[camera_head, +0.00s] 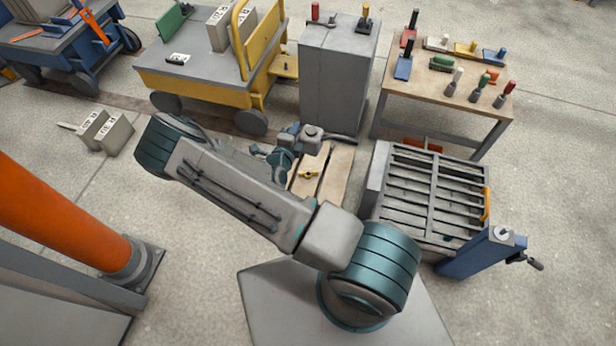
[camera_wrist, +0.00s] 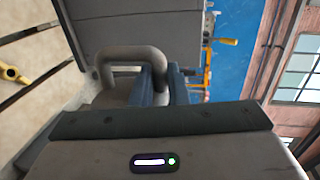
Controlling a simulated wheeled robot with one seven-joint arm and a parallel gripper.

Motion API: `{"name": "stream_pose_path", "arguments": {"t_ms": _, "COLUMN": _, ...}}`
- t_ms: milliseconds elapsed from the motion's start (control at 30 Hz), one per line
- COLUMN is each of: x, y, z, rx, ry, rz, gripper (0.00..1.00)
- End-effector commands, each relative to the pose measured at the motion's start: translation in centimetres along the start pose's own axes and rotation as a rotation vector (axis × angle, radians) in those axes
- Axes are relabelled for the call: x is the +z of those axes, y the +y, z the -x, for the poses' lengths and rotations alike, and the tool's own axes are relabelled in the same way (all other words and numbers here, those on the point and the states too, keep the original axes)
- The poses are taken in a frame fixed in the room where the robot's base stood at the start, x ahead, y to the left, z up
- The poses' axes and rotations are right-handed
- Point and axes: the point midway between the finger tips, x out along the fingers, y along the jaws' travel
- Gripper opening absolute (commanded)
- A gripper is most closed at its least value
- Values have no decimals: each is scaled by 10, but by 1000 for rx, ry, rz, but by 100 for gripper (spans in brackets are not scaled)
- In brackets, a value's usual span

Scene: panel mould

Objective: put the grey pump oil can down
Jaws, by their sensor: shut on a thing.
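The grey pump oil can (camera_wrist: 108,97) shows in the wrist view as a grey body with a thick looped tube or handle (camera_wrist: 134,54). My gripper (camera_wrist: 163,78) is shut on it, with dark blue fingers beside the loop. The lower part of the can is hidden behind the gripper housing.
A grey cabinet (camera_head: 334,85) with small tools on top stands close behind the arm's end. A tool table (camera_head: 450,100) is at right, a slatted mould (camera_head: 432,195) nearer. A board with a yellow part (camera_head: 309,174) lies below. A yellow cart (camera_head: 200,75) stands left.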

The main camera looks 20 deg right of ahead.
Motion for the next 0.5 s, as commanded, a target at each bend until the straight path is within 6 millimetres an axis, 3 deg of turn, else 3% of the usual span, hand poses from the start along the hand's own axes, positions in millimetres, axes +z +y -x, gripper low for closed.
{"name": "stream_pose_path", "arguments": {"t_ms": 500, "x": -30, "y": 100, "z": -36, "rx": -3, "ry": -22, "rz": 13, "gripper": 0}}
